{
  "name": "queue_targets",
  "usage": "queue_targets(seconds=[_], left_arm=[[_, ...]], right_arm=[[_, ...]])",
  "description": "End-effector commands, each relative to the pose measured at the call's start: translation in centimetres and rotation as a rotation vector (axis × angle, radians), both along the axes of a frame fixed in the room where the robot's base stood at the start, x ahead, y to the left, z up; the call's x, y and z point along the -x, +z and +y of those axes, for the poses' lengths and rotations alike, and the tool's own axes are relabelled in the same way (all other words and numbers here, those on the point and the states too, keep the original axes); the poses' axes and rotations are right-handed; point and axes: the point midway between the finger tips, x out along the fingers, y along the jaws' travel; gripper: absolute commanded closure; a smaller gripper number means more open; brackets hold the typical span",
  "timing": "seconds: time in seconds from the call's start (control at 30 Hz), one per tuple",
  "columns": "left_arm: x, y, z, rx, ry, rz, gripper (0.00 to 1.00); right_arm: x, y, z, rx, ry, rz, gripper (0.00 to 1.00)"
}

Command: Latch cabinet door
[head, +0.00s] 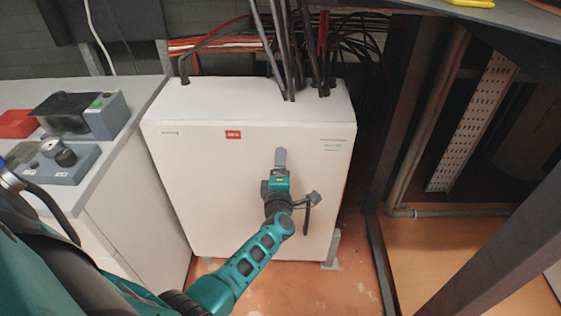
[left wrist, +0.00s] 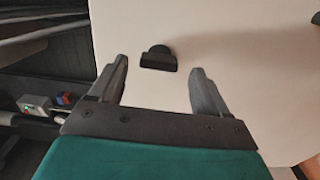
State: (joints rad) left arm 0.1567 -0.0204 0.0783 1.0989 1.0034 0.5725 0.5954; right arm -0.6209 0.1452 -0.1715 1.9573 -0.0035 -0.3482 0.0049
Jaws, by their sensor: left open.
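The white cabinet (head: 190,180) stands upright against the back wall, its door flush with the front as far as I can see. A small black latch (left wrist: 158,58) sticks out from the white door face (left wrist: 240,60) in the left wrist view. My left gripper (head: 280,156) is in front of the door, right of its middle. In the left wrist view the same gripper (left wrist: 158,72) is open and empty, with the latch in line between its fingertips; I cannot tell the remaining gap. The head view does not show the latch clearly. My right gripper is not in view.
A grey-topped counter (head: 143,97) with control boxes (head: 62,160) stands left of the cabinet. Black cables (head: 288,50) rise from the cabinet's top. A dark metal frame (head: 377,245) stands to the right. Part of another dark fitting (left wrist: 317,18) shows at the wrist view's right edge.

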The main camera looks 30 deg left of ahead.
Motion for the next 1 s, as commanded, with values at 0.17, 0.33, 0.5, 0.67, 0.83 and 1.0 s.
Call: queue_targets(seconds=[0.17, 0.33, 0.5, 0.67, 0.83, 1.0], left_arm=[[2.9, 0.3, -1.7, 0.002, 0.000, 0.003, 0.23], [4.5, 0.2, -2.7, 0.001, 0.000, 0.001, 0.23], [5.0, 0.1, -3.0, 0.000, 0.001, -0.001, 0.23], [4.9, 0.1, -3.0, 0.001, 0.001, -0.001, 0.23], [4.9, 0.1, -3.0, 0.001, 0.001, -0.001, 0.23], [5.1, 0.1, -3.3, -0.023, -0.022, 0.014, 0.23]], right_arm=[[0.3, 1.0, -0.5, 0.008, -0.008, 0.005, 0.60], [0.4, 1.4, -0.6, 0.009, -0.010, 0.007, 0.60], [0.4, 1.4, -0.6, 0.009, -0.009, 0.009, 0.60], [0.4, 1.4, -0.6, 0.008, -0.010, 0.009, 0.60], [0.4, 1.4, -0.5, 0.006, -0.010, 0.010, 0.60], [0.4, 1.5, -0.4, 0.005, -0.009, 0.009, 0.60]])
